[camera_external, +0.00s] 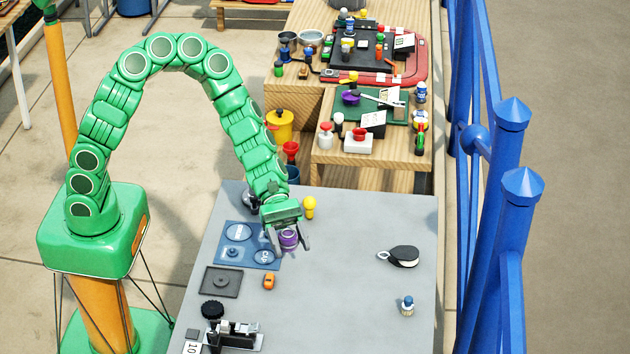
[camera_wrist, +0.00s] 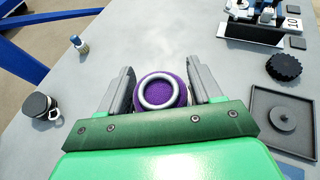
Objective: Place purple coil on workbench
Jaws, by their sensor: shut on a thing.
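The purple coil (camera_external: 289,239) is a small purple roll with a pale ring on top. It sits between the two grey fingers of my gripper (camera_external: 288,243), which is shut on it. The wrist view shows the coil (camera_wrist: 181,96) upright, ring facing the camera, with my gripper's fingers (camera_wrist: 161,85) on either side. The coil is over the grey workbench (camera_external: 345,300), near its far left part, beside the blue mat (camera_external: 233,262). I cannot tell whether its underside touches the bench.
The bench middle is clear. Blue railing (camera_external: 508,190) borders the right.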

